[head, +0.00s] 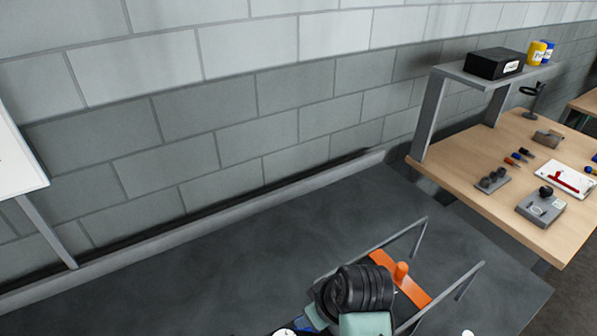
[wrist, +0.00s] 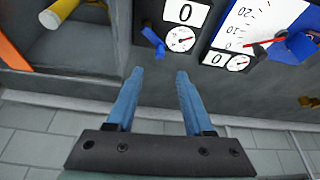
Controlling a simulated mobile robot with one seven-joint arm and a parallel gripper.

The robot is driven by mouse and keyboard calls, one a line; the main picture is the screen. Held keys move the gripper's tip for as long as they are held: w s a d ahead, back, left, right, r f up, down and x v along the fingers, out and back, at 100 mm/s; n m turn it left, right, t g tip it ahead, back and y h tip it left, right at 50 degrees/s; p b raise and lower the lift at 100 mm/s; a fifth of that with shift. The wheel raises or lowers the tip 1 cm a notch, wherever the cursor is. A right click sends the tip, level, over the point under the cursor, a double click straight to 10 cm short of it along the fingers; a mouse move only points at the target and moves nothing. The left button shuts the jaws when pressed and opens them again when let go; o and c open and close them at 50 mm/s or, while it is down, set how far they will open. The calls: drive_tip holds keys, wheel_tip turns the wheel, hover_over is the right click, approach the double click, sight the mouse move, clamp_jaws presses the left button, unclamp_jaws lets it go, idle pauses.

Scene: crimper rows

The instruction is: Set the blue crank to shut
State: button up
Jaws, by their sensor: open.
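My gripper (wrist: 160,76) shows in the wrist view with two blue fingers spread apart and nothing between them. A small blue crank handle (wrist: 152,41) stands out from the dark panel just beyond the fingertips, roughly in line with the gap, apart from them. A larger blue part (wrist: 297,47) sits at the right beside a scale plate; I cannot tell which of the two blue parts the task means. In the head view my dark arm covers the near part of the grey unit, and neither blue part can be made out clearly.
Two round gauges (wrist: 181,39) (wrist: 238,62) with "0" labels sit on the panel. A yellow handle (wrist: 58,13) is at upper left. An orange bar (head: 402,279) lies between metal rails on the grey top. A wooden bench (head: 478,200) with tools stands at right.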

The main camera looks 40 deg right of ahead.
drive_tip(key=p+x, duration=0.1)
drive_tip(key=x, duration=0.8)
drive_tip(key=shift+w+f, duration=0.15)
drive_tip(key=shift+f, duration=0.05)
clamp_jaws()
